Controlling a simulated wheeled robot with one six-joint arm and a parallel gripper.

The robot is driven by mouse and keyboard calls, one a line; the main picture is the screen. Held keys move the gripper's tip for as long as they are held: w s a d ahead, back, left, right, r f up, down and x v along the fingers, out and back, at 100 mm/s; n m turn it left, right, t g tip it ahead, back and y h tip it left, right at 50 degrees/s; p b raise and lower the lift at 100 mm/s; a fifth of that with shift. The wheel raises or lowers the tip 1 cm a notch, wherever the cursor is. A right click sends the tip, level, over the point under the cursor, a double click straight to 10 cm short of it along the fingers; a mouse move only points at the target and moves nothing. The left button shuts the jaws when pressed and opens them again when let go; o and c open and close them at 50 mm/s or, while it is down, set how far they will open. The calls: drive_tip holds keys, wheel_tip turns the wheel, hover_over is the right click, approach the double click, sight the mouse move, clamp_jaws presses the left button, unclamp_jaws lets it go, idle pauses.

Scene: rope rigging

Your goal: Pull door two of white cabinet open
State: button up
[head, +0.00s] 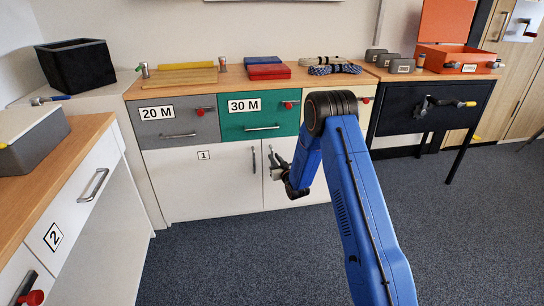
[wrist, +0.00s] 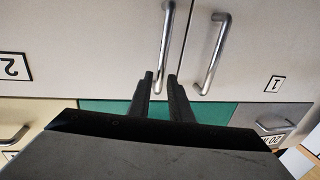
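The white cabinet (head: 205,182) stands against the back wall, with door one on the left and door two (head: 300,200) on the right. Both doors look shut. My arm covers much of door two in the head view. In the wrist view, which is upside down, door two (wrist: 85,50) is on the left with its label "2" (wrist: 14,67). Its upright metal handle (wrist: 166,45) has its near end between my fingertips. My gripper (wrist: 160,78) is open, with a gap on each side of the handle; I cannot tell whether the fingers reach around it.
Door one's handle (wrist: 217,55) is close beside. Above the doors are a grey drawer (head: 180,121), a green drawer (head: 258,123) and a cream drawer. A wooden-topped counter (head: 65,150) stands at left, a dark desk (head: 430,115) at right. The carpet (head: 230,255) in front is clear.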

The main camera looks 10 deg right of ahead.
drive_tip(key=shift+w+a, duration=0.2)
drive_tip(key=shift+w, duration=0.75)
drive_tip(key=shift+w+a, duration=0.2)
drive_tip(key=shift+w, duration=0.7)
clamp_jaws()
drive_tip(key=shift+s, duration=0.1)
